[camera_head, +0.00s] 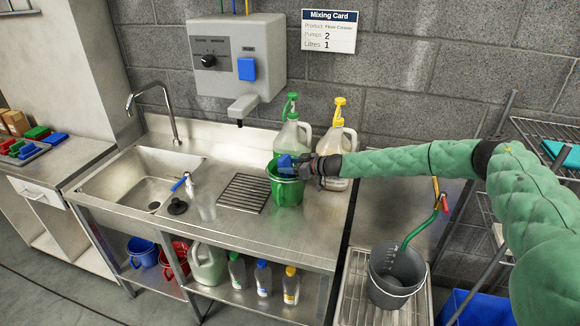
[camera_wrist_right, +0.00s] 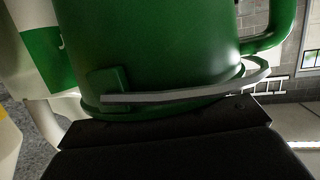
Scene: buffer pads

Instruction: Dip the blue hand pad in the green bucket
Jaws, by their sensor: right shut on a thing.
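The green bucket (camera_head: 287,192) stands on the steel counter, right of the drain grille. In the right wrist view the bucket (camera_wrist_right: 150,45) fills the upper middle, with its grey wire handle (camera_wrist_right: 180,97) along the rim. My right gripper (camera_head: 301,166) reaches in from the right at the bucket's rim. It is shut on the blue hand pad (camera_head: 287,164), which shows at the bucket's mouth. How far the pad sits inside, and any liquid, I cannot tell. My left gripper is out of view.
A green-pump jug (camera_head: 291,138) and a yellow-pump jug (camera_head: 338,128) stand behind the bucket. A sink (camera_head: 140,178) lies left. A dark grey bucket (camera_head: 393,280) stands lower right. Several coloured pads (camera_head: 38,133) lie on the left counter. A dispenser (camera_head: 237,62) hangs above.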

